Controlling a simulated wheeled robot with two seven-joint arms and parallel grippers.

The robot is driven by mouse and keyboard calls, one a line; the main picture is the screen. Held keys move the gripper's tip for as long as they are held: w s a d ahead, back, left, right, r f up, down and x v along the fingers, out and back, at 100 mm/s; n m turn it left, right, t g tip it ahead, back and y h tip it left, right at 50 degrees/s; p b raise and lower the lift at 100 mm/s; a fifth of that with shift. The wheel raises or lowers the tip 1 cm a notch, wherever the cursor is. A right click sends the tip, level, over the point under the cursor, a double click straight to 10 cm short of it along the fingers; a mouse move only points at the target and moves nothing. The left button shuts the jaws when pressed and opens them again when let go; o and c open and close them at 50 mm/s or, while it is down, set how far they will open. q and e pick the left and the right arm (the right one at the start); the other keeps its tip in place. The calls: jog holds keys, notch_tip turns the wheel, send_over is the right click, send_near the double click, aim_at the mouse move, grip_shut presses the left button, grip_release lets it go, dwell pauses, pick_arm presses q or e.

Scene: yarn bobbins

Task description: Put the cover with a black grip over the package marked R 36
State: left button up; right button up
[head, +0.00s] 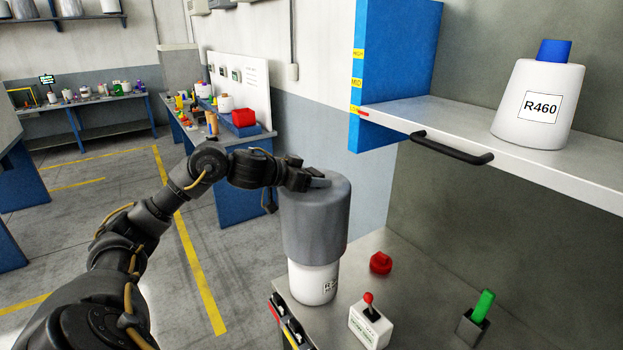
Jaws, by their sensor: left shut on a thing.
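A grey cylindrical cover (315,225) stands upright over a white package (312,283) on the grey worktop. The lower part of the package shows below the cover's rim; its upper part is hidden. Its label, partly cut off from view at the right side, seems to begin with R. My left gripper (318,181) is shut at the top of the cover, where the grip is hidden by the fingers. My right gripper is not in view.
A shelf (400,112) with a black handle (450,148) holds a white bobbin marked R460 (535,105). On the worktop (420,285) are a red knob (381,263), a red-topped lever box (370,325) and a green-handled switch (480,312). Another bench stands behind my arm.

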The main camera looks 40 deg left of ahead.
pick_arm(q)
jog(key=shift+a, duration=0.1)
dwell(0.3)
jog(key=shift+f, duration=0.25)
jog(key=shift+f+b, duration=5.25)
jog(key=shift+f, duration=2.45)
jog(key=shift+f+b, duration=0.8)
jog(key=shift+f, duration=0.9)
jog(key=o, duration=1.4)
jog(key=shift+s, duration=0.1)
